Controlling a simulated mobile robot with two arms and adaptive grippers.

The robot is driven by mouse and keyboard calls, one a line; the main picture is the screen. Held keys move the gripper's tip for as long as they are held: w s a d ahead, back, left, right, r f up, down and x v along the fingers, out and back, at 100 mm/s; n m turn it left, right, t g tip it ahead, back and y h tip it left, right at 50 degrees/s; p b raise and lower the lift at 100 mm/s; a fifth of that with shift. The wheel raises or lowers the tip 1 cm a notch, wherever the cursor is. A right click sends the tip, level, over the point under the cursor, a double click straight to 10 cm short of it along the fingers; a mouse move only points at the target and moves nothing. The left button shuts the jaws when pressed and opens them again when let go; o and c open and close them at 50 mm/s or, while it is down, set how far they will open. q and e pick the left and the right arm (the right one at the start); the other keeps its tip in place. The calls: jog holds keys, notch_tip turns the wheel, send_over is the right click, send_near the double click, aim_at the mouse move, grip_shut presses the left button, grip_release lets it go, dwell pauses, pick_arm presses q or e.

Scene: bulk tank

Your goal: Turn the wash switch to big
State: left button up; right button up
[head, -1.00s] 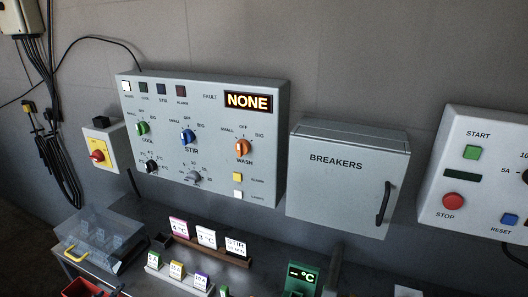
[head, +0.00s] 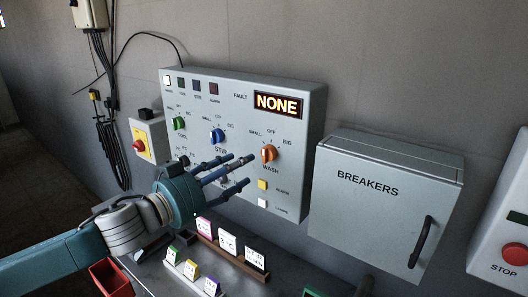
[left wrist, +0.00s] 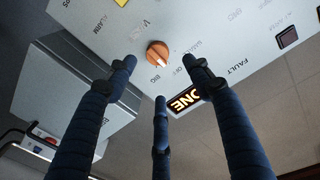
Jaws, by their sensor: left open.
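The wash switch (head: 269,153) is an orange knob on the grey control panel (head: 312,110), with SMALL, OFF and BIG marked around it. Its pale mark appears to point at OFF. It also shows in the left wrist view as the orange wash knob (left wrist: 157,53). My left gripper (head: 246,169) is open, its blue fingers spread and reaching toward the panel just left of and below the wash switch. In the left wrist view the fingertips (left wrist: 160,76) surround the knob in the picture, and I see no clear contact. My right gripper is not in view.
The green cool knob (head: 179,123) and blue stir knob (head: 217,135) sit left on the panel. Yellow (head: 262,185) and white buttons lie below the wash switch. The breakers box (head: 385,200) stands close on the right. Label cards (head: 228,243) stand on the bench below.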

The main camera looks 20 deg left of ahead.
aim_at(263, 155)
pick_arm(q)
jog(key=p+x, duration=0.3)
jog(key=x, duration=0.4)
jog(key=shift+w+d+r, duration=0.15)
jog(key=shift+w+d, duration=0.1)
jog(key=shift+w, duration=0.05)
jog(key=shift+w+d, duration=0.25)
jog(key=shift+w, duration=0.25)
